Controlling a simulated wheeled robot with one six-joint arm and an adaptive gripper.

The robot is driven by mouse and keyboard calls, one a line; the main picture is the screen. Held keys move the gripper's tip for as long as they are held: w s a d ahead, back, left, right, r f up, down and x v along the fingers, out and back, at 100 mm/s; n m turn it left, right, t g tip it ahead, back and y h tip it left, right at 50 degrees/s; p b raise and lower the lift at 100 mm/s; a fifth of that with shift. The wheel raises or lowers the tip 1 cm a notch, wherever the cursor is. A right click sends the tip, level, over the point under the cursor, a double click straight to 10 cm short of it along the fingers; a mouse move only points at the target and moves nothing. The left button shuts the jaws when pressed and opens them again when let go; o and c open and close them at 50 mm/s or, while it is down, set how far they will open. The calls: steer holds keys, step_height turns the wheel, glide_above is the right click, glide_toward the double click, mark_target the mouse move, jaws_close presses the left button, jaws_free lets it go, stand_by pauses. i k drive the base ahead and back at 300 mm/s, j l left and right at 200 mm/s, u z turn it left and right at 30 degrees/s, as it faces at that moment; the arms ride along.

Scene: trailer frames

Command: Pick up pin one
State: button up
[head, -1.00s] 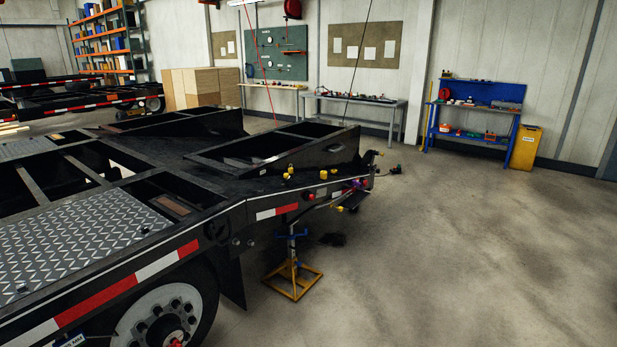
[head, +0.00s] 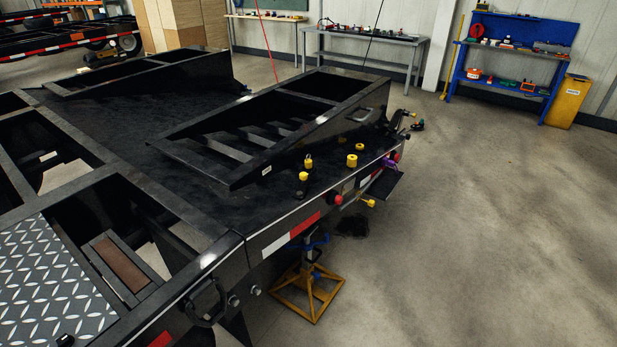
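Several small yellow-topped pieces, which look like pins, are at the rear corner of the black trailer frame (head: 185,150). One yellow-topped pin (head: 308,163) stands on the deck beside the sloped ramp frame. A second yellow-topped pin (head: 303,179) is just in front of it, with a dark body below. A third yellow-topped piece (head: 352,160) is to the right, near the deck edge. Another yellow piece (head: 369,203) is lower, at the trailer's side. I cannot tell which is pin one. My gripper is not in view.
A yellow jack stand (head: 308,290) is under the trailer's edge. The sloped ramp frame (head: 275,125) rises behind the pins. A blue workbench (head: 515,60), a yellow bin (head: 567,101) and a grey table (head: 365,40) are at the back. The floor at the right is clear.

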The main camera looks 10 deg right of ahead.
mark_target(307, 161)
steer(key=i+u, duration=0.1)
steer(key=i, duration=0.4)
steer(key=i+l+u, duration=0.6)
steer(key=u, duration=0.15)
steer(key=i+l, duration=0.05)
